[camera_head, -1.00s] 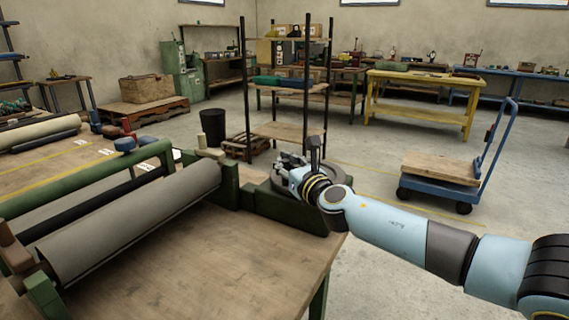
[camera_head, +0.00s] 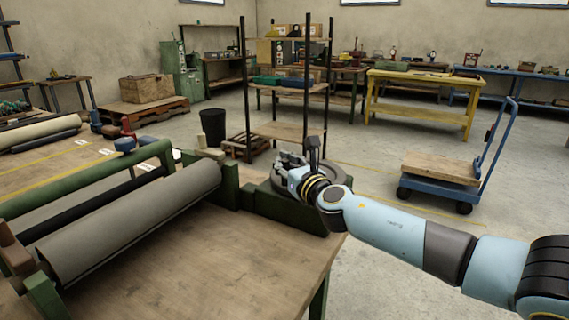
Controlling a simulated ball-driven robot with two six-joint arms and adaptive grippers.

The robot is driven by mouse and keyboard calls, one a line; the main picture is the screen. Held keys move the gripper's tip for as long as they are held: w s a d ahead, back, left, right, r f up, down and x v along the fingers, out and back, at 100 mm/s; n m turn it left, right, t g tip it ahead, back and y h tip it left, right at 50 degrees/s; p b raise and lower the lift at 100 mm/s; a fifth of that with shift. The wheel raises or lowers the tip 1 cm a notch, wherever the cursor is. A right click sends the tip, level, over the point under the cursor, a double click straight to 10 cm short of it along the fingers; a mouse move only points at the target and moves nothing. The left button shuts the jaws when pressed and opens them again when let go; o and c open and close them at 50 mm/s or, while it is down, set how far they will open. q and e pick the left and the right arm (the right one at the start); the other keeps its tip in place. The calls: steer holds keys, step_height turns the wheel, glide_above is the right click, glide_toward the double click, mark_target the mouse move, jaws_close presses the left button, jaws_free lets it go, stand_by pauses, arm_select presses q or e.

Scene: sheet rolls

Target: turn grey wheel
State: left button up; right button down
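The grey wheel (camera_head: 338,172) lies at the right end of the green roller frame (camera_head: 283,208), near the table's right edge. Its near side is partly hidden by my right gripper and wrist. My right gripper (camera_head: 284,161) is at the wheel's left part, with its fingers over or beside the rim. The fingers are small and partly hidden, so I cannot tell if they are open or closed on it. My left gripper is not in view.
A large grey roll (camera_head: 135,222) lies in the green frame on the wooden table (camera_head: 215,265). A black bin (camera_head: 213,127), a shelf rack (camera_head: 275,131) and a blue cart (camera_head: 440,187) stand on the floor beyond. Bare floor lies to the right of the table.

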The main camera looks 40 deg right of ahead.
steer(key=shift+a+f, duration=0.1)
steer(key=shift+a, duration=0.1)
stand_by(0.3)
steer(key=c, duration=1.5)
jaws_free()
steer(key=shift+w+a, duration=0.1)
steer(key=shift+a, duration=0.05)
steer(key=o, duration=0.3)
steer(key=v, duration=1.2)
